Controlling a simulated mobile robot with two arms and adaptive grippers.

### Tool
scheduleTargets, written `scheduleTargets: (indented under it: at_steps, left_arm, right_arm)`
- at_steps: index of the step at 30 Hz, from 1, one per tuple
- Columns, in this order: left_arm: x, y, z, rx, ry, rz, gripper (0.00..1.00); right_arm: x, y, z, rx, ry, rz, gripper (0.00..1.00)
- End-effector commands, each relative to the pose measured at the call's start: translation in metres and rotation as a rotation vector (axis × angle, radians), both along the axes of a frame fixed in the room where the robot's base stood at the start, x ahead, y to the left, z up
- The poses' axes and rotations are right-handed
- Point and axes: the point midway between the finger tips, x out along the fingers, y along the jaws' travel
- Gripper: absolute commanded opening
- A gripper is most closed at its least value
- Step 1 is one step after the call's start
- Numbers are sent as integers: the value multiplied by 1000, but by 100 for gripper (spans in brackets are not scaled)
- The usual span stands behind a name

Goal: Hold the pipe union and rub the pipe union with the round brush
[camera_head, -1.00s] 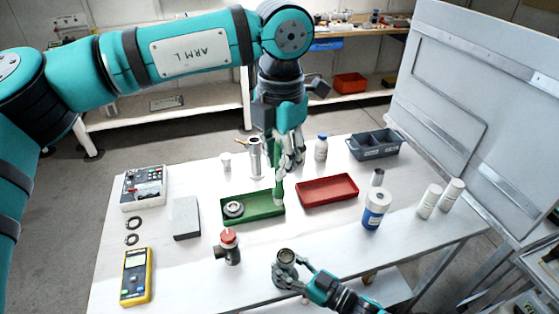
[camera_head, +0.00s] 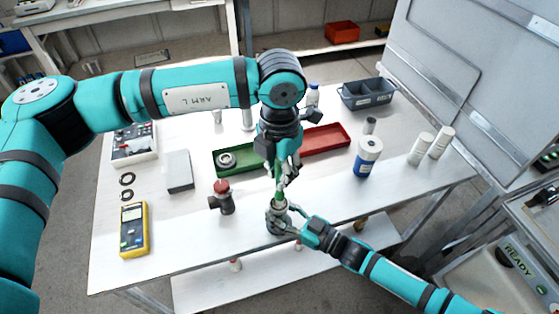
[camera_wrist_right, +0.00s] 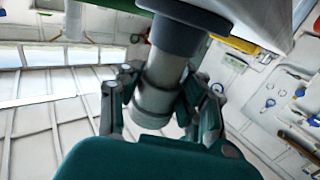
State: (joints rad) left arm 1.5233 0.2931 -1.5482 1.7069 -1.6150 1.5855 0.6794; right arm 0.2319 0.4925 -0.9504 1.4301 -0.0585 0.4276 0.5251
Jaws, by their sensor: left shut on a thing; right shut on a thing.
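The pipe union (camera_head: 277,224) is a grey metal cylinder at the table's front edge. My right gripper (camera_head: 288,220) is shut on it from the right; the right wrist view shows its fingers around a grey cylinder (camera_wrist_right: 155,100). The brush's lower end is at the union's top opening. I cannot tell how far inside it is.
Behind stand a green tray (camera_head: 240,161) with a ring part, a red tray (camera_head: 326,139) and a grey divided bin (camera_head: 367,93). A fitting with a red cap (camera_head: 222,197) stands close left. A blue-labelled bottle (camera_head: 367,157) stands to the right. A yellow multimeter (camera_head: 134,230) lies at left.

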Motion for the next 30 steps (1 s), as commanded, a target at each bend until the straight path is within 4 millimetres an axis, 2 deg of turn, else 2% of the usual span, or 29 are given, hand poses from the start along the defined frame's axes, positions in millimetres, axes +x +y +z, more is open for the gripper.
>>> scheduleTargets:
  at_steps: [10, 23, 30]
  left_arm:
    - [0, 0, -33, 1, 1, 0, 0]
    - [40, 3, -30, -1, -1, 1, 0]
    - [19, 2, -26, -1, -1, -3, 0]
  right_arm:
    - [0, 0, 0, 0, 0, 0, 0]
    - [0, 0, 0, 0, 0, 0, 0]
    - [0, 0, 0, -1, 1, 0, 0]
